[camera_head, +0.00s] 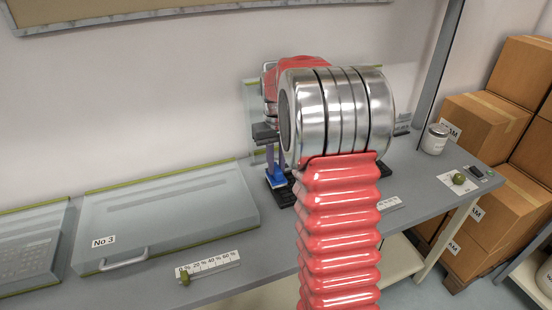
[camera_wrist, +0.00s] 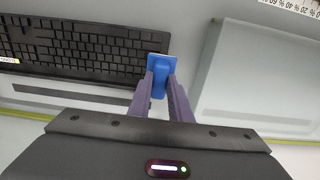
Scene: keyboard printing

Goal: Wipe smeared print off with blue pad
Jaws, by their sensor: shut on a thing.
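My gripper (camera_wrist: 161,88) is shut on the blue pad (camera_wrist: 159,62), which sits between the purple fingertips in the wrist view. The pad also shows in the head view (camera_head: 275,178), low over the bench behind my red arm. A black keyboard (camera_wrist: 80,50) lies at the left of the wrist view, with the pad at its right end. Whether the pad touches the keyboard cannot be told. Its keys look dark, and no smeared print can be made out. In the head view my arm hides most of the area around the gripper.
A glass-lidded case labelled No 3 (camera_head: 165,215) stands left on the grey bench, with a percent scale (camera_head: 208,265) in front. A white jar (camera_head: 434,139) and a card with a green knob (camera_head: 459,179) are at the right. Cardboard boxes (camera_head: 485,130) stack beyond the bench.

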